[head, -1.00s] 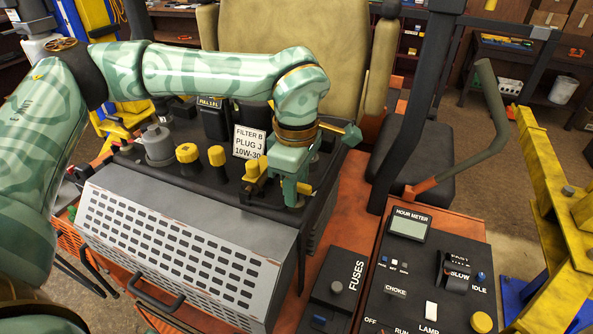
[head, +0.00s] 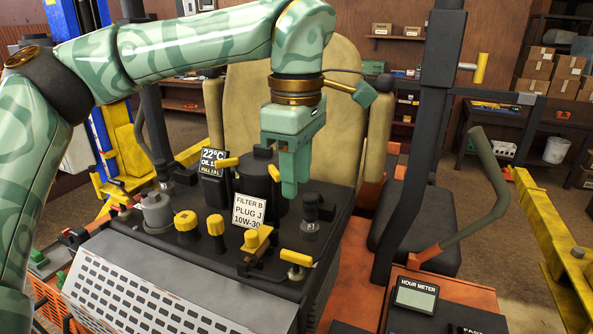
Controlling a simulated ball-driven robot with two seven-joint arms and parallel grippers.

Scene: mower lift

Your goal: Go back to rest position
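My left gripper (head: 288,192) shows in the head view with its fingers pointing down. It hangs above the dark engine deck (head: 270,283), in front of the tan seat (head: 230,110), and nothing shows between its fingers. The fingers are seen nearly edge-on, so I cannot tell whether they are open or shut. Below it are the white filter and plug card (head: 248,213), a yellow-handled lever (head: 297,258) and a dark fitting (head: 310,212). My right gripper is out of view.
A grey perforated cover (head: 165,290) is in front of the deck. A black post (head: 432,140) and a grey-handled lever (head: 485,190) stand to the right. A yellow lift frame (head: 555,235) is at far right. The hour meter (head: 415,294) is at lower right.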

